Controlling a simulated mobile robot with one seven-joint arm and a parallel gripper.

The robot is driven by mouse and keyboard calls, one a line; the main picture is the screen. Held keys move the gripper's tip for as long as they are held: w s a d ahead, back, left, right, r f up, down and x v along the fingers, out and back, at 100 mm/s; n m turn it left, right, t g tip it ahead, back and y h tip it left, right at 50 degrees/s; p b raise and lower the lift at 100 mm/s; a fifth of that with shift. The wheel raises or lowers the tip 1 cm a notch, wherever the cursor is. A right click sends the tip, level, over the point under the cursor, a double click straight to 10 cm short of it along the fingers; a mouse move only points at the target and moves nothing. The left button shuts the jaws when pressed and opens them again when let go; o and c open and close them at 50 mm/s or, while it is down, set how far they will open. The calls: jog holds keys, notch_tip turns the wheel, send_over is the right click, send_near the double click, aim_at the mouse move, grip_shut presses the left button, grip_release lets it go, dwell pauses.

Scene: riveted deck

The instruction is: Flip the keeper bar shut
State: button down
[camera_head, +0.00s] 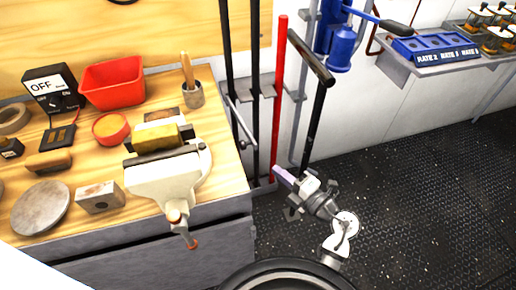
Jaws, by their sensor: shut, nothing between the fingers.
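A thin grey bar (239,121), which looks like the keeper bar, slants down to the right beside the bench's right edge, in front of the black upright rods. It appears to stick out from the tool rack (264,93) rather than lie across it. Its hinge is too small to make out. My gripper (281,173) is at the lower middle, right of and below the bar and clear of it. Its pale lilac fingers are shut and empty, pointing up and left near the red rod's lower part.
A red rod (278,100) and a black-handled hammer (318,110) stand in the rack beside black rods. The bench at left holds a vise (165,178), a red bin (112,82) and small items. A shelf (445,65) is at upper right. The right floor (430,200) is clear.

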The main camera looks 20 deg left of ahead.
aim_at(246, 145)
dwell(0.3)
jog(key=p+x, duration=0.1)
jog(key=x, duration=0.9)
jog(key=shift+a+f+p, duration=0.1)
jog(key=shift+p, duration=0.3)
